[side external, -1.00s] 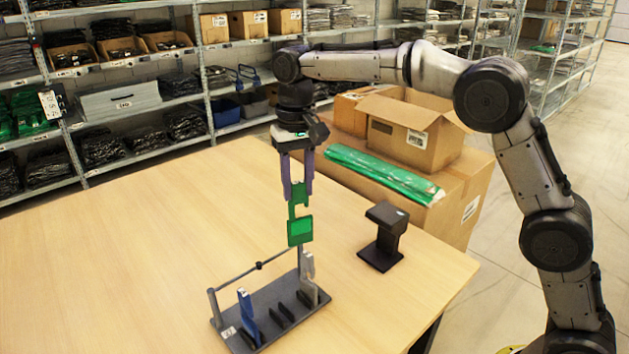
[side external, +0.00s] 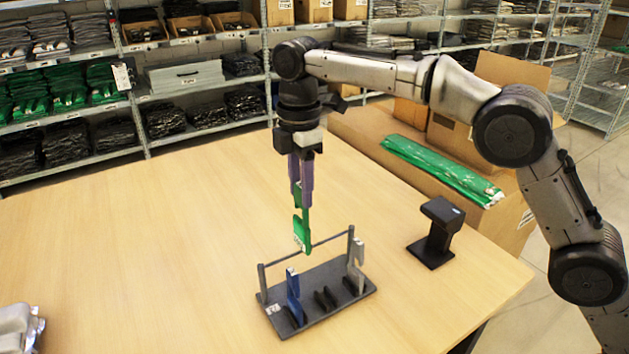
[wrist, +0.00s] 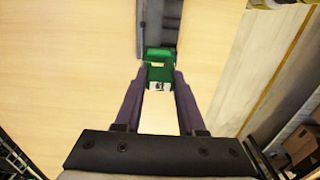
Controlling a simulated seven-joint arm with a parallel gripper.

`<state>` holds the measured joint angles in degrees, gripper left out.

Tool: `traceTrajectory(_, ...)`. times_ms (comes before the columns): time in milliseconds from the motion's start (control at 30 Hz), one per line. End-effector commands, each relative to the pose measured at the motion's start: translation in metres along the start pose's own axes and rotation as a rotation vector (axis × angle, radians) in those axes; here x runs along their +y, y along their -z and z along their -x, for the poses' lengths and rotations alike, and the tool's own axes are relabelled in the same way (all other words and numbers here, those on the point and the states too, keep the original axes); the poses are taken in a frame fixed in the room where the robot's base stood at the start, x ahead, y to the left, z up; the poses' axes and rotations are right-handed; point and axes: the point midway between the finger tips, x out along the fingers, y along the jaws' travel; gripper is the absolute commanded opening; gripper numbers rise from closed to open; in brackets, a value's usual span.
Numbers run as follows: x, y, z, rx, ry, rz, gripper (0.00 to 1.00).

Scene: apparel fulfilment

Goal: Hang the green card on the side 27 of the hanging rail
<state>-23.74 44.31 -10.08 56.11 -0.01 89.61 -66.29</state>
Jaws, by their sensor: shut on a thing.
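My gripper (side external: 302,198) is shut on the green card (side external: 301,233), which hangs below the purple fingers. The card's lower end is at the level of the hanging rail's bar (side external: 325,240) in the side view; I cannot tell whether they touch. The rail has two posts on a dark grey base (side external: 340,300). A small white label (side external: 272,309) is on the base's left end, too small to read. In the wrist view the green card (wrist: 158,56) sits between the fingertips (wrist: 160,76), with the grey base (wrist: 157,15) beyond.
A blue card (side external: 293,297) and a grey card (side external: 357,262) stand upright on the base, with dark dividers between. A black stand (side external: 437,232) is to the right. Boxes with a green package (side external: 440,170) are behind. The wooden table (side external: 150,240) is mostly clear at left.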

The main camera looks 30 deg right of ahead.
Motion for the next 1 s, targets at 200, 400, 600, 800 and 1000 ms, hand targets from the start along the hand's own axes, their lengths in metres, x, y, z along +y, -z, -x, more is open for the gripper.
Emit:
traceTrajectory(200,-0.001,0.000,-0.038,-0.002,0.004,0.002,0.00)
traceTrajectory(400,0.000,0.000,-0.053,-0.001,0.002,0.000,0.00)
traceTrajectory(600,0.000,0.000,-0.065,-0.001,0.002,0.000,0.00)
traceTrajectory(800,-0.001,-0.001,-0.081,-0.001,0.003,-0.001,0.00)
traceTrajectory(1000,0.000,-0.001,-0.097,-0.001,0.002,-0.001,0.00)
